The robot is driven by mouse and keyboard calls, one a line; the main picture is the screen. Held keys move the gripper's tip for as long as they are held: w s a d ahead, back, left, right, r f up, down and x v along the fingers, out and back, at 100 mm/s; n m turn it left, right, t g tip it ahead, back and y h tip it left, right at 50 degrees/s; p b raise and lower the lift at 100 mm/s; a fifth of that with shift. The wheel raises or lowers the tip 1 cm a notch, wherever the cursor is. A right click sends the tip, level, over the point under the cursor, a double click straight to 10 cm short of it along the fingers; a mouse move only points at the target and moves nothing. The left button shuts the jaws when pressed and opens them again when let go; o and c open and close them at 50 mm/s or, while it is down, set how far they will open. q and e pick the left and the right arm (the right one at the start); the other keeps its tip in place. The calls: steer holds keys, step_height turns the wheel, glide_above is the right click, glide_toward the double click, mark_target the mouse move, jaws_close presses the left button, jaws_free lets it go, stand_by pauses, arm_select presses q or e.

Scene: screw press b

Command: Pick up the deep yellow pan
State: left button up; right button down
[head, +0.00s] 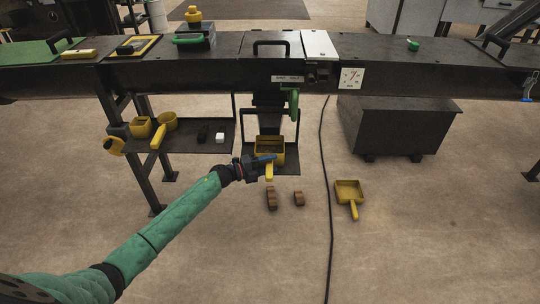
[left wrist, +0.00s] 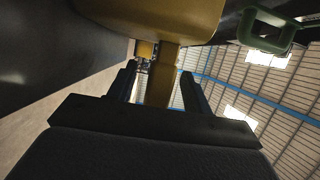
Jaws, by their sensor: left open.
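A deep, box-like yellow pan (head: 278,145) stands on a low dark tray under the press, its handle (head: 269,174) pointing toward me. In the left wrist view the pan (left wrist: 160,12) fills the top, and its handle (left wrist: 161,75) runs down between my fingers. My left gripper (head: 268,162) is open at the handle, with one finger on each side; it also shows in the left wrist view (left wrist: 160,90). I cannot tell whether a finger touches the handle. A shallower yellow pan (head: 349,188) lies on the floor to the right. My right gripper is not in view.
A side shelf (head: 190,145) at left holds yellow scoops (head: 158,136), a dark block and a white block (head: 220,138). Brown blocks (head: 271,198) lie on the floor in front. A black cable (head: 327,200) crosses the floor. A dark bin (head: 398,127) stands right.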

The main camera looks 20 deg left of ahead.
arm_select(q)
steer(key=shift+w+d, duration=0.4)
steer(key=shift+d, duration=0.2)
jaws_close()
